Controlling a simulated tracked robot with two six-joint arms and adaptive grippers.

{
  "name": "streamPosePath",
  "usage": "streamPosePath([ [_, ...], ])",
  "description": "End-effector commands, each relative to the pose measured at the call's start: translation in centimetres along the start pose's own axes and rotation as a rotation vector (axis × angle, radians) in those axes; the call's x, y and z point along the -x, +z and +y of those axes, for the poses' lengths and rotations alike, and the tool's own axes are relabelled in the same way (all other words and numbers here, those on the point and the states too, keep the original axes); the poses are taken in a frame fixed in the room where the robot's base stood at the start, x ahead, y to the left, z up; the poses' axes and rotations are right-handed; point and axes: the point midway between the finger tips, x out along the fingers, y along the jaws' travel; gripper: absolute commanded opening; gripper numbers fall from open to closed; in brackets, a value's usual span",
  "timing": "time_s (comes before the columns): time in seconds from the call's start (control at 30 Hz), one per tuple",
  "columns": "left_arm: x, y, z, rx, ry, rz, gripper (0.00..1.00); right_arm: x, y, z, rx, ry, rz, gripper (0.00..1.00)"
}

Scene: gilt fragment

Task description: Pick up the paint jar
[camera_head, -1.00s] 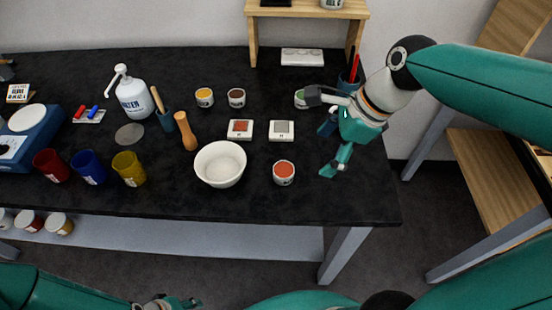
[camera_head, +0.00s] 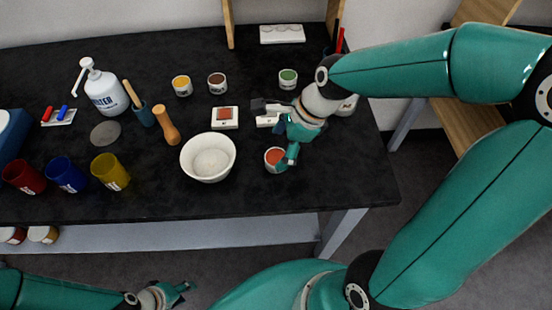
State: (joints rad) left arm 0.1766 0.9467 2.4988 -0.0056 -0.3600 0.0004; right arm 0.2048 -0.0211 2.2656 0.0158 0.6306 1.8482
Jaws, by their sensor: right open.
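Several small paint jars stand on the black table: one orange-red (camera_head: 274,155), one yellow (camera_head: 182,86), one brown (camera_head: 217,83) and one green (camera_head: 288,79). My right gripper (camera_head: 270,134) is open above the table, its jaws spread. Its teal finger overlaps the right edge of the orange-red jar in the picture; I cannot tell whether they touch. Its dark finger is farther back, by a white tile that it partly hides. My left gripper (camera_head: 172,295) is low at the bottom edge, in front of the table and away from the jars; its jaw opening is unclear.
A white bowl (camera_head: 208,158) stands just left of the orange-red jar. A tile with a red square (camera_head: 225,118) lies behind the bowl. The table's front right is clear.

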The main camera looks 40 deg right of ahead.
Motion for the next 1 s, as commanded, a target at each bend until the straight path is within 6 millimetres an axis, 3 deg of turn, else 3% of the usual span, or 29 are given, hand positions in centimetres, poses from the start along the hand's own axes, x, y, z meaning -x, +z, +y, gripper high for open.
streamPosePath([
  [0.17, 0.0, 0.0, 0.0, 0.0, 0.0, 0.0, 0.4, -1.0, -0.2, 0.1, -0.001, 0.003, 0.001, 0.85],
  [0.5, -0.2, 0.0, -0.1, 0.0, 0.0, 0.0, 0.4, -5.2, -1.0, 0.1, 0.0, 0.003, 0.001, 0.85],
  [0.77, -0.2, 0.0, -0.1, 0.0, 0.0, 0.0, 0.4, -5.5, -0.9, 0.1, 0.0, -0.001, 0.0, 0.85],
  [1.0, -0.2, 0.0, -0.1, 0.0, 0.0, 0.0, 0.4, -5.5, -0.9, 0.1, 0.001, -0.001, 0.0, 0.48],
])
